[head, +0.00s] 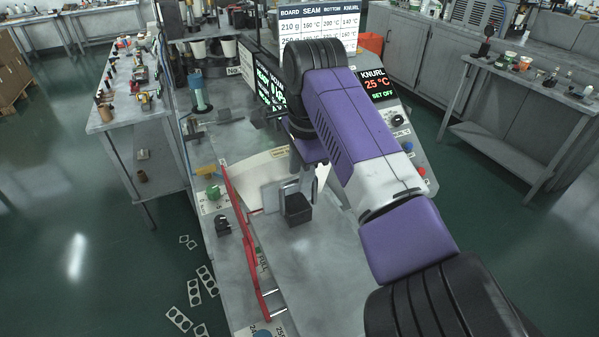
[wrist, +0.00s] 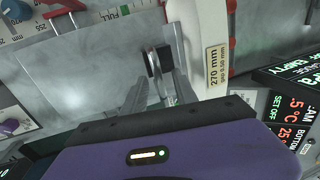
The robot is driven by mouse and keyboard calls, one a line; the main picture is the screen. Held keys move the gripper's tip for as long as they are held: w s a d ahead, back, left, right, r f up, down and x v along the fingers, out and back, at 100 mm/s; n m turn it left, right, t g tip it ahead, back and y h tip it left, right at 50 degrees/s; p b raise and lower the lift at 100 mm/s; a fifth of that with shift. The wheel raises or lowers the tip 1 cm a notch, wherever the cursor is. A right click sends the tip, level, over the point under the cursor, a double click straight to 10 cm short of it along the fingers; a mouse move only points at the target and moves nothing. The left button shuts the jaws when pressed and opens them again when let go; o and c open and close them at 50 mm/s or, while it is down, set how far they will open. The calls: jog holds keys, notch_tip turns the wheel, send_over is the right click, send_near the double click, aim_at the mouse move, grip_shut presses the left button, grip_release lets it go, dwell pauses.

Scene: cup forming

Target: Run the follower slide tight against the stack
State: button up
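The follower slide (head: 280,197) is a grey upright plate with a black block (head: 298,208) and a chrome handle, standing in the magazine in the head view. The handle (wrist: 164,88) also shows in the wrist view. My gripper (wrist: 158,98) points down at the handle with its two grey fingers apart, one on each side. I cannot tell whether they touch it. In the head view my purple wrist partly hides the fingers. The cream stack of blanks (head: 248,172) lies behind the plate in the head view; my arm hides part of it, and I cannot tell whether the plate touches it.
A red rail (head: 240,225) runs along the magazine's left side by a FULL mark. A control panel (head: 385,95) reading 25 °C stands to the right. Grey table surface lies in front of the slide.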

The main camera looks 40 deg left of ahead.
jog(key=b+v, duration=0.1)
jog(key=v, duration=0.6)
jog(key=shift+r+b, duration=0.35)
jog(key=shift+r, duration=0.05)
jog(key=shift+s, duration=0.15)
dwell(0.3)
